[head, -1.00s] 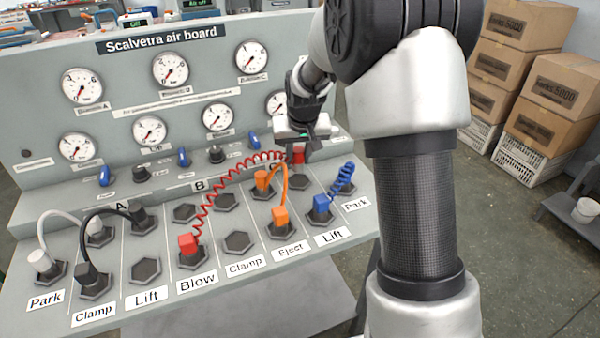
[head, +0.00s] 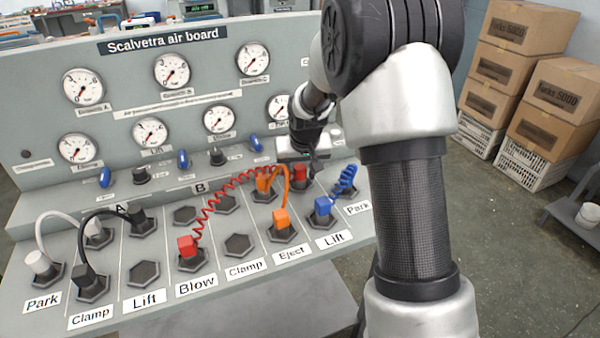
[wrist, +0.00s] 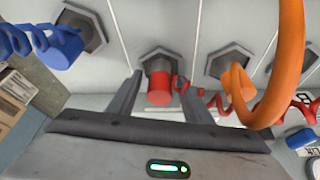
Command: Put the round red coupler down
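The round red coupler (head: 300,173) sits on a dark hexagonal socket (wrist: 157,58) in the back row at the right of the board. In the wrist view the red coupler (wrist: 160,88) stands between my fingers, with a gap on both sides. My gripper (wrist: 160,82) is open around it and appears not to touch it. In the head view my gripper (head: 305,165) is just above the coupler and partly hides it. A coiled red hose (head: 222,190) runs from it to a square red coupler (head: 187,246) at Blow.
An orange hose (wrist: 288,70) arches close beside my gripper, between two orange couplers. A blue coupler (wrist: 62,48) with a coiled blue hose (head: 345,179) stands on the other side. Black and white hoses are at the left. Gauges (head: 219,118) line the board behind.

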